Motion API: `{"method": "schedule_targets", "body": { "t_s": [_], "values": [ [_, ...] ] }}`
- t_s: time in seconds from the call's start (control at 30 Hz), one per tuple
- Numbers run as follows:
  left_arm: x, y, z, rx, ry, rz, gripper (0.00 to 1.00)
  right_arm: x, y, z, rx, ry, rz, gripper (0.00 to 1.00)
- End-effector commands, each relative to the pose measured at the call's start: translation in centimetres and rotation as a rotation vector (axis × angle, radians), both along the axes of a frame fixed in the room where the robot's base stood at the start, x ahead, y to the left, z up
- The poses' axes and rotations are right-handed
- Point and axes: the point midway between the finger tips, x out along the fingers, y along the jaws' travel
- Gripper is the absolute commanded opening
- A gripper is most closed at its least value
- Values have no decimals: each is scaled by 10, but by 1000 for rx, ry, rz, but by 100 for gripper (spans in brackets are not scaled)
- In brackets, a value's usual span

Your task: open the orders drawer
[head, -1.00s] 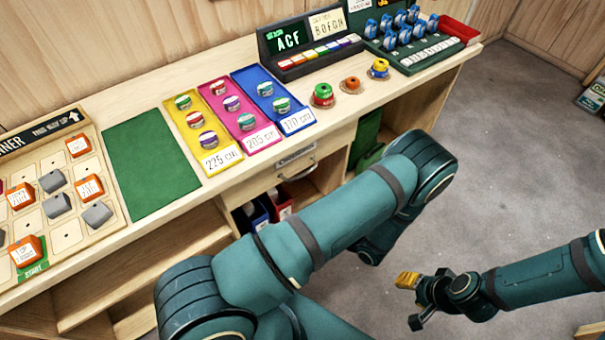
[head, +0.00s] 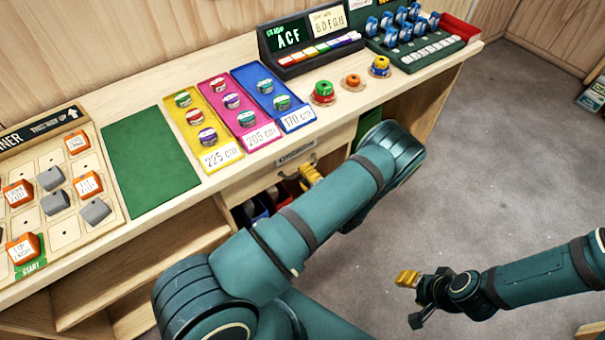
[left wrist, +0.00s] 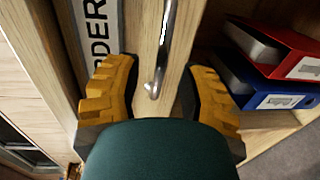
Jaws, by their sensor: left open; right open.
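The orders drawer (head: 270,172) is a pale wooden front under the bench top, and it looks shut. Its label plate (head: 296,150) shows in the head view, and part of its lettering shows in the left wrist view (left wrist: 96,28). The metal bar handle (left wrist: 165,45) lies between the two yellow fingers of my left gripper (left wrist: 155,90), seen in the left wrist view. The fingers are open and apart from the handle. In the head view my left gripper (head: 311,176) is just below the handle, partly hidden by my arm. My right gripper (head: 410,300) is open and empty above the floor.
Red (left wrist: 285,45) and blue (left wrist: 255,85) binders stand in the open shelf below the drawer. The bench top holds coloured trays (head: 218,157) of round tapes and a green mat (head: 150,150).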

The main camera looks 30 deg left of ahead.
Motion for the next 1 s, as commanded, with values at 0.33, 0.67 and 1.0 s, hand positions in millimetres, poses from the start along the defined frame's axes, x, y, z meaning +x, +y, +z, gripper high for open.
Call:
{"method": "schedule_targets", "body": {
  "t_s": [0.33,0.67,1.0],
  "values": [
    [6,16,-2,-1,0,1,40,1,0,-2,0,-1,0,47],
    [6,15,-2,-1,0,0,0,1,0,-2,0,-1,0,47],
    [4,9,-2,0,0,-2,0,1,0,-2,0,-1,0,47]
  ]
}}
